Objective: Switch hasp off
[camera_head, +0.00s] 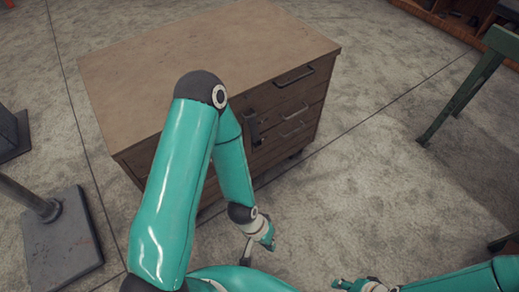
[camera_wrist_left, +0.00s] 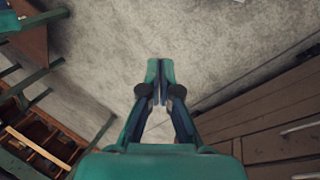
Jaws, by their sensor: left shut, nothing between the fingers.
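A wooden drawer cabinet (camera_head: 215,50) stands in the upper middle of the head view. A dark upright fitting (camera_head: 253,128), which looks like the hasp, is on its drawer front, just right of my left forearm. Its exact position is too small to tell. My left gripper (camera_head: 269,241) hangs below and in front of the cabinet, apart from the fitting. In the left wrist view my left gripper (camera_wrist_left: 160,69) is shut and empty above the floor. My right gripper (camera_head: 355,285) is at the bottom edge, partly cut off, and its fingers are unclear.
Drawer handles (camera_head: 294,76) stick out of the cabinet front; a drawer handle (camera_wrist_left: 300,127) also shows in the left wrist view. A green-legged bench (camera_head: 470,90) stands at the right. A metal stand base (camera_head: 60,245) is at the left. Floor between cabinet and bench is clear.

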